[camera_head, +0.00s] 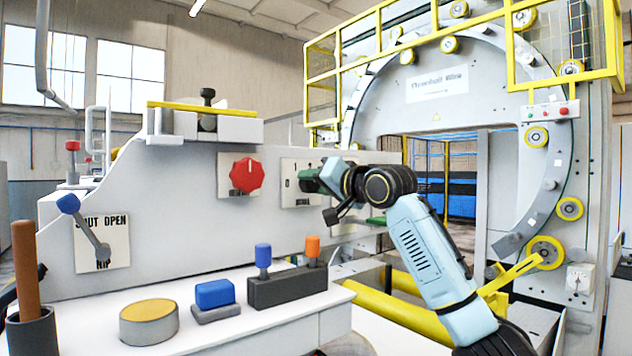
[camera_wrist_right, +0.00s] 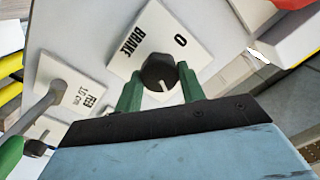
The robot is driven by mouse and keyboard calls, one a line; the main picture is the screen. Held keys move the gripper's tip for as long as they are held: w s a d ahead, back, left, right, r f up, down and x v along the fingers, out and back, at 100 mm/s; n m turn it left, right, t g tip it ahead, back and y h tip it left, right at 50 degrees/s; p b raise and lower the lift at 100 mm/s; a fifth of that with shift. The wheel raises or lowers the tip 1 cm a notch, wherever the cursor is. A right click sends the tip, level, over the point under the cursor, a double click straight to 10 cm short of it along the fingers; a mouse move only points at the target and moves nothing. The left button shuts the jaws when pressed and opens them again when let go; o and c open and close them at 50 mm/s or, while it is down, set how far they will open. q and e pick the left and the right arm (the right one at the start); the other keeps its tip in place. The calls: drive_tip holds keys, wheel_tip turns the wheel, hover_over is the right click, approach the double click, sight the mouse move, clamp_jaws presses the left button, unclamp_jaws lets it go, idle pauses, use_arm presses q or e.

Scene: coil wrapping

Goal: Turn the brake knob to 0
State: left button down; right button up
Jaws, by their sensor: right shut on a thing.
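The brake knob (camera_wrist_right: 158,68) is a dark round knob with a white pointer mark, on a white plate (camera_wrist_right: 140,35) printed BRAKE and 0. In the right wrist view its mark points toward the bottom of the picture, away from the 0. My right gripper (camera_wrist_right: 160,78) has its two green fingers on either side of the knob, shut on it. In the head view my right gripper (camera_head: 308,179) reaches left to the plate (camera_head: 292,193) on the grey panel and hides the knob. My left gripper is not in view.
A red knob (camera_head: 242,176) sits left of the brake plate. A FEED lever (camera_wrist_right: 40,105) stands near my gripper in the wrist view. A blue-knobbed lever (camera_head: 84,222) is at far left. The front ledge holds a yellow-topped disc (camera_head: 150,322) and a blue block (camera_head: 215,293).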

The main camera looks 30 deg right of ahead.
drive_tip(key=n+p, duration=0.6)
drive_tip(key=n, duration=0.2)
drive_tip(key=n+p, duration=0.7)
drive_tip(key=shift+a+n+h, duration=0.2)
drive_tip(key=shift+n+h, duration=0.1)
drive_tip(key=shift+n, duration=0.1)
drive_tip(key=n, duration=0.3)
drive_tip(key=shift+a+f+n+h, duration=0.1)
drive_tip(key=shift+n+h, duration=0.2)
drive_tip(key=shift+n, duration=1.5)
drive_tip(key=o, duration=1)
drive_tip(key=shift+c, duration=0.2)
